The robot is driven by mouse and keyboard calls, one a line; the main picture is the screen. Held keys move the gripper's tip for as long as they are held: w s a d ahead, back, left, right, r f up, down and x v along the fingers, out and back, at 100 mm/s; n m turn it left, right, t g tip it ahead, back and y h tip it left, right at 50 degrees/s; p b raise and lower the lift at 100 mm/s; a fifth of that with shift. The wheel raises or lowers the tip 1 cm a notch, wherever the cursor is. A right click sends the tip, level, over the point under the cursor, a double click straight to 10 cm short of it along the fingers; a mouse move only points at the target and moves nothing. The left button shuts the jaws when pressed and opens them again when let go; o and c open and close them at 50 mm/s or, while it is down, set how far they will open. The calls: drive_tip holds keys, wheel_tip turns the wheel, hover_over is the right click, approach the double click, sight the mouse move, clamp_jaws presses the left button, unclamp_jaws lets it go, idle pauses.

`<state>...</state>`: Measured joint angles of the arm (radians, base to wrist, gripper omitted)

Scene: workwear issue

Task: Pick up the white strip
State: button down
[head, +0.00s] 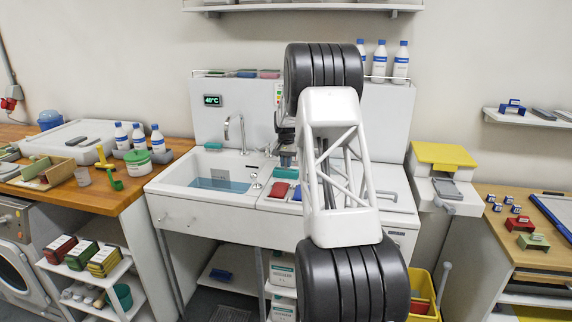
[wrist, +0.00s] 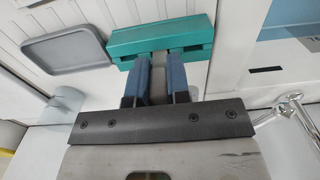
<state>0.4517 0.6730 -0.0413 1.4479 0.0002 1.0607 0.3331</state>
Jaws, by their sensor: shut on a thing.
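Whether the held piece touches the block is unclear. In the head view my gripper (head: 286,157) is above the counter right of the sink basin, close above the teal block (head: 286,173); my own arm covers part of this area.
A red block (head: 279,190) lies in front of the teal one. The sink basin (head: 221,185) with water is to the left, with a curved tap (head: 242,136) behind. A grey tray (wrist: 66,48) lies beside the teal block. Bottles (head: 379,62) stand on the ledge behind my arm.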

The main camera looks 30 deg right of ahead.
drive_tip(key=shift+r, duration=0.15)
drive_tip(key=shift+r, duration=1.8)
drive_tip(key=shift+s+a+f, duration=0.1)
drive_tip(key=shift+s+a, duration=0.2)
drive_tip(key=shift+s, duration=0.35)
drive_tip(key=s+a+r, duration=0.1)
drive_tip(key=s+a, duration=0.5)
drive_tip(key=s, duration=0.7)
drive_tip(key=shift+a+r, duration=0.15)
drive_tip(key=shift+r, duration=0.05)
drive_tip(key=shift+s, duration=0.1)
drive_tip(key=w+a, duration=0.4)
drive_tip(key=w, duration=0.8)
drive_tip(key=w+a, duration=0.5)
drive_tip(key=w, duration=0.8)
drive_tip(key=shift+w+a+r, duration=0.15)
